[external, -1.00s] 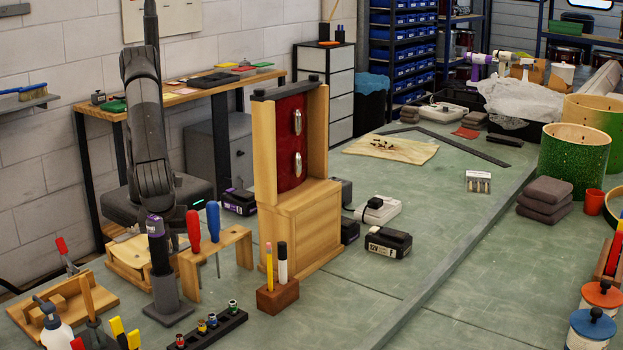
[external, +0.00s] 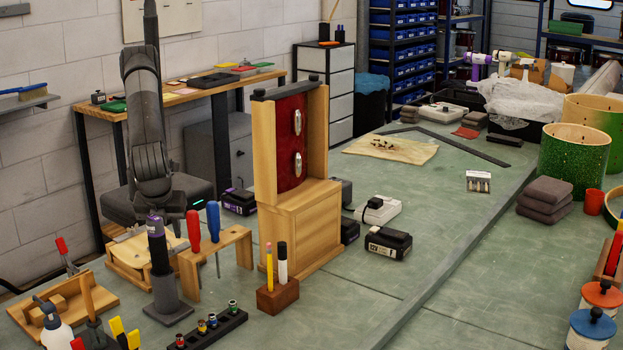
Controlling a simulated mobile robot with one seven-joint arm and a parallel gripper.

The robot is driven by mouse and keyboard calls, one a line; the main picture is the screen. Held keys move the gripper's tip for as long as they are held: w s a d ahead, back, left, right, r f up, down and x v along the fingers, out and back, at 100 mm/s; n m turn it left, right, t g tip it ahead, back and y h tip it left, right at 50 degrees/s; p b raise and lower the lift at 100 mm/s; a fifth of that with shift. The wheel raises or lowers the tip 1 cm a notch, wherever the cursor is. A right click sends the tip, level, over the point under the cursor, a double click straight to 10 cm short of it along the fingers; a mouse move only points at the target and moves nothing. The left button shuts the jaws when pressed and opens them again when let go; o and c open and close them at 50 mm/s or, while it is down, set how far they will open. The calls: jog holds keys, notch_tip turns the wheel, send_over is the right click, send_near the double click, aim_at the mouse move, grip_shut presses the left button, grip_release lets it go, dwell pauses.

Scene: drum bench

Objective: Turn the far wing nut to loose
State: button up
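I cannot make out a wing nut clearly at this size. My gripper (external: 168,222) is low over this fixture, pointing down, partly hidden behind a black-and-purple upright tool (external: 158,250). Whether its fingers are apart or closed, or touch anything, cannot be seen. A wooden stand (external: 298,228) with a red panel (external: 289,140) and two silver lugs is to the right, with small dark knobs on its top bar (external: 288,90).
A wooden rack (external: 222,245) holds red and blue screwdrivers right beside my gripper. A pencil block (external: 277,296), a black socket rail (external: 210,328) and a wooden clamp board (external: 62,305) stand in front. Batteries (external: 388,243) lie right of the stand.

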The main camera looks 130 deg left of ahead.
aim_at(171, 249)
jog(key=v, duration=0.6)
jog(key=s+a+n+t+h, duration=0.3)
jog(key=a+n, duration=0.1)
jog(key=n, duration=0.3)
notch_tip(171, 249, down, 10)
jog(key=shift+d+f, duration=0.1)
dwell(0.6)
grip_shut()
